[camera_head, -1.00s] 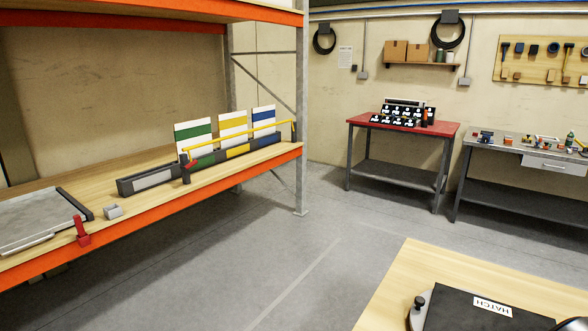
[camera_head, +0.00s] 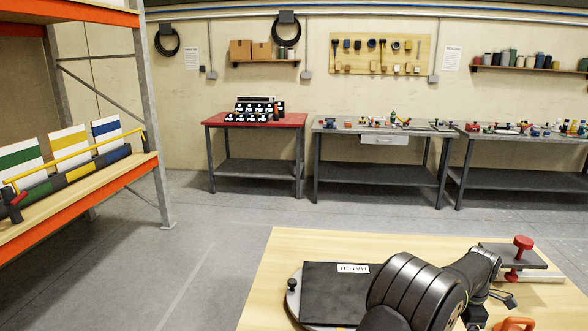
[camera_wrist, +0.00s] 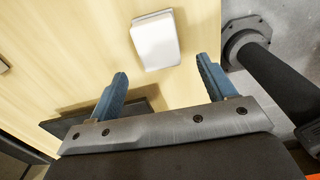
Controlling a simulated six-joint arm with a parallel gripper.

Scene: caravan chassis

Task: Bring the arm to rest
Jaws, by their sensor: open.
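My gripper shows in the wrist view (camera_wrist: 160,88), its two blue fingers spread wide apart with nothing between them. It hangs over a light wooden table top (camera_wrist: 60,60). A small white block (camera_wrist: 156,40) lies on the wood beyond the fingertips, apart from them. In the head view my dark arm reaches across the wooden table (camera_head: 290,250) from the lower right, and the gripper's fingers cannot be made out there.
On the table are a black panel labelled HATCH (camera_head: 330,285), a dark plate with a red knob (camera_head: 523,245) and an orange handle (camera_head: 515,324). A shelf (camera_head: 100,190) stands left. A red table (camera_head: 258,120) and grey benches (camera_head: 375,135) line the wall. Grey floor (camera_head: 200,250) between is clear.

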